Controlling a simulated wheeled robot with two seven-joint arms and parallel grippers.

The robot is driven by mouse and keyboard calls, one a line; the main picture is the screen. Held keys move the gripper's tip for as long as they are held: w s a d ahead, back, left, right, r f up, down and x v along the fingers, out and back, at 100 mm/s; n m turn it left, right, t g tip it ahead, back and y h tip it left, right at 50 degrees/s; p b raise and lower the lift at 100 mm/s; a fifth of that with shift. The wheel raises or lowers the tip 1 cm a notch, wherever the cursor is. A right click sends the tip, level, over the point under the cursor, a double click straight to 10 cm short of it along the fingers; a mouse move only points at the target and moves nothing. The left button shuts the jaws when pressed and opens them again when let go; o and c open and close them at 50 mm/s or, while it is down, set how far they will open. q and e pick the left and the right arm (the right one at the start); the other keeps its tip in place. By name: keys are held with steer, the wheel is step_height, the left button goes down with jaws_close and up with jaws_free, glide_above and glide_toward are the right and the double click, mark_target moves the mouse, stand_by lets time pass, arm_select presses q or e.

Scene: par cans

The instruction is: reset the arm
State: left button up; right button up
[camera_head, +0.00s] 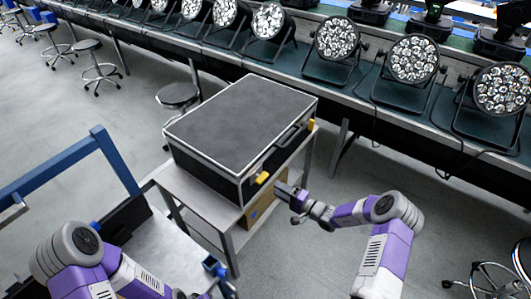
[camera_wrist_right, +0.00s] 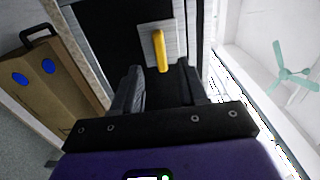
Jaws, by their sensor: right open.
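My right gripper (camera_head: 283,190) is at the front right side of a black case with pale edges (camera_head: 240,120). In the right wrist view the right gripper (camera_wrist_right: 160,76) has its two dark fingers apart, with nothing held between them. A yellow latch (camera_wrist_right: 160,50) on a metal plate lies beyond the fingertips, on the dark side of the case; it also shows in the head view (camera_head: 262,177). I cannot tell whether the fingers touch the case. My left arm is at the lower left of the head view, and its gripper cannot be made out.
The case stands on a metal table (camera_head: 190,195), with a cardboard box (camera_head: 258,210) on the shelf below. A long bench carries several par cans (camera_head: 413,58). A blue-framed cart (camera_head: 60,172) is at left. Stools (camera_head: 178,95) stand around; floor at left is partly clear.

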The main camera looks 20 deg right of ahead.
steer(key=s+a+f+n+g+y, duration=0.1)
steer(key=s+a+f+g, duration=0.2)
steer(key=s+a+g, duration=0.25)
steer(key=s+a+f+n+g, duration=0.2)
steer(key=s+a+f+g, duration=0.2)
steer(key=s+a, duration=0.25)
steer(key=s+f+n+g+h+p, duration=0.1)
steer(key=s+h, duration=0.3)
steer(key=s, duration=0.5)
steer(key=s+a+f+n+g+h, duration=0.1)
steer(key=s+f+n+g+h, duration=0.1)
steer(key=s, duration=0.7)
steer(key=shift+s+a+f+n+g+h+p, duration=0.2)
steer(key=shift+s+f+n+g+h+p, duration=0.15)
steer(key=shift+n+g+h, duration=0.35)
steer(key=shift+s, duration=0.15)
